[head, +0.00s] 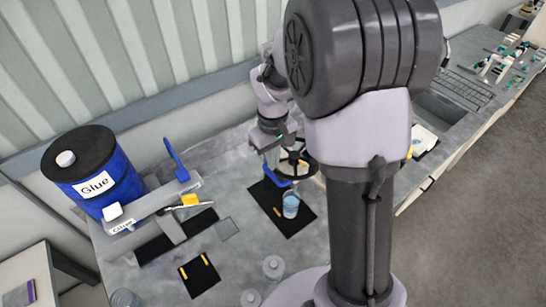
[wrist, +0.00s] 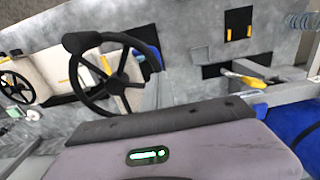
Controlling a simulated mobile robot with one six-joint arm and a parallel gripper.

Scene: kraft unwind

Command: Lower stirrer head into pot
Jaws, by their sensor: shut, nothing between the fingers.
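A clear pot with blue contents (head: 290,207) stands on a black mat (head: 293,228). Just above and behind it is a stirrer stand with blue parts (head: 281,179) and a dark spoked handwheel (head: 304,154). The stirrer head itself is too small to make out, so I cannot tell its height over the pot. My gripper (head: 287,153) is shut and empty by the handwheel; contact is unclear. In the wrist view, the handwheel (wrist: 84,82) is large, beyond my gripper's grey body; the fingertips are hard to make out.
A blue glue drum (head: 95,178) stands at the left. A bench fixture with a yellow part (head: 190,199) is in front of it. A black mat with yellow strips (head: 199,275) and glass jars (head: 273,267) lie nearer.

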